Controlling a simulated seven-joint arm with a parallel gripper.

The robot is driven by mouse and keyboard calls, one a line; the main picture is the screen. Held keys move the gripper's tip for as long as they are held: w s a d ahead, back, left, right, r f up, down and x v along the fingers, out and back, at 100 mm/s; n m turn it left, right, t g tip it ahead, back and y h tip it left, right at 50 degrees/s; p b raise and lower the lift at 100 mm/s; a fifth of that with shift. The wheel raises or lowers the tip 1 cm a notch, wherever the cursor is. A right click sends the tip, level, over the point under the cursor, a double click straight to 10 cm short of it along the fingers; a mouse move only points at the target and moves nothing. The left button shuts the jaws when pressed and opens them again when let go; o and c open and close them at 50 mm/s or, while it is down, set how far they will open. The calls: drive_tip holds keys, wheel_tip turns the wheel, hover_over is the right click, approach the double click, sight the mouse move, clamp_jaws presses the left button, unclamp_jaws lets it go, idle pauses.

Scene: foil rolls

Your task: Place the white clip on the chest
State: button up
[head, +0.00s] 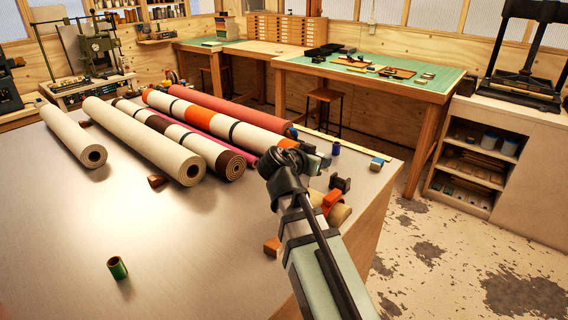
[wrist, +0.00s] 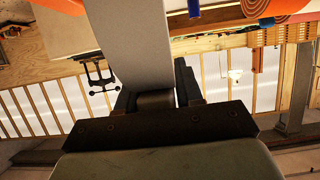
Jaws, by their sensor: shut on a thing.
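My gripper (wrist: 153,88) shows in the wrist view with its two dark fingers on either side of a pale grey-white piece, which appears to be the white clip (wrist: 132,40). The piece stretches from between the fingers to the top edge of that view. In the head view my arm reaches over the table's right side, and its own links hide the fingers and most of what they hold. The chest (head: 286,28) is a wooden block of drawers on the far bench, well beyond my gripper.
Several long rolls, among them a cream roll (head: 145,138), lie on the metal table (head: 190,240). A green tube (head: 117,268) stands near the front. Small blocks and an orange-banded piece (head: 332,200) lie beside my arm. A green-topped bench (head: 425,80) stands behind.

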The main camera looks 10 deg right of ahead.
drive_tip(key=shift+a+r, duration=0.15)
drive_tip(key=s+a+n+t+y, duration=0.1)
drive_tip(key=s+a+n+y, duration=0.4)
drive_tip(key=a, duration=2.1)
drive_tip(key=s+a+f+n+t+y, duration=0.2)
drive_tip(key=s+a, duration=0.5)
drive_tip(key=a, duration=1.8)
drive_tip(key=s+a+r+n+t+y, duration=0.1)
drive_tip(key=s+a+n+y, duration=0.45)
drive_tip(key=a, duration=2.05)
drive_tip(key=w+a+m+h, duration=0.2)
drive_tip(key=a+m+h, duration=0.15)
drive_tip(key=a, duration=0.45)
drive_tip(key=shift+y, duration=0.3)
drive_tip(key=shift+a+f, duration=0.2)
drive_tip(key=shift+f, duration=4.15)
drive_tip(key=shift+f, duration=0.1)
drive_tip(key=o, duration=1)
